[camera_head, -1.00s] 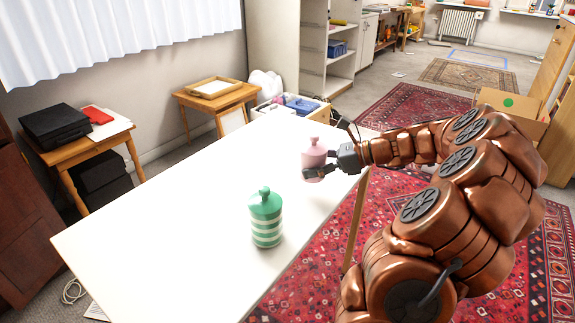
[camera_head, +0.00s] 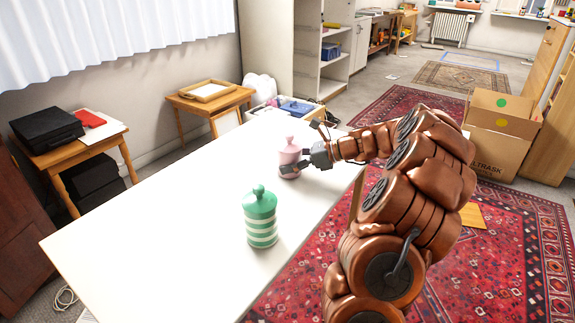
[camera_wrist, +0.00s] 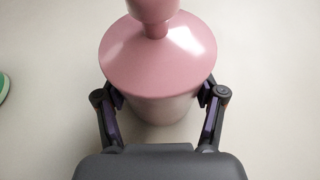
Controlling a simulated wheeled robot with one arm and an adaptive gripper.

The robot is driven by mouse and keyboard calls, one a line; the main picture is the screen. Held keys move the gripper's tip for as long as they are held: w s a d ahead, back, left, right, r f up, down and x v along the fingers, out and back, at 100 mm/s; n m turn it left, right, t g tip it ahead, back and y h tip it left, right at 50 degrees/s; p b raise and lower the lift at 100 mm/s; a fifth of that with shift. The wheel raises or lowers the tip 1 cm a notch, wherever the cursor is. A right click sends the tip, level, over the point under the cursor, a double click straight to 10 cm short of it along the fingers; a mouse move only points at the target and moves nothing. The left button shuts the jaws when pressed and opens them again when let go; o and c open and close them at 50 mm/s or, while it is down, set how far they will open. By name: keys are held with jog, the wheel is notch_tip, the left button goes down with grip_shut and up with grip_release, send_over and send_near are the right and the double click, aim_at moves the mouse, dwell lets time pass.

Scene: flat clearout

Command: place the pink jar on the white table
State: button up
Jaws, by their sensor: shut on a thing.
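The pink jar (camera_head: 289,157) is upright at the far part of the white table (camera_head: 150,222), over its surface. My gripper (camera_head: 291,168) is shut on it from the right side. In the wrist view the pink jar (camera_wrist: 158,60) stands between the two fingers of my gripper (camera_wrist: 160,100), which press its body below the wide lid. I cannot tell whether the jar's base touches the table.
A green and white striped jar (camera_head: 261,218) stands on the table nearer to me. The table around and left of the jars is clear. A white crate (camera_head: 283,107) stands beyond the far end. A cardboard box (camera_head: 497,140) is on the floor at right.

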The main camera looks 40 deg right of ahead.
dwell(0.3)
jog(key=o, duration=1.3)
jog(key=shift+f, duration=0.1)
jog(key=shift+s+r, duration=0.1)
jog(key=shift+r, duration=0.1)
jog(key=p+v, duration=0.1)
jog(key=v, duration=1)
jog(key=shift+s+d+p, duration=0.25)
jog(key=shift+s+p, duration=0.05)
jog(key=shift+p, duration=0.1)
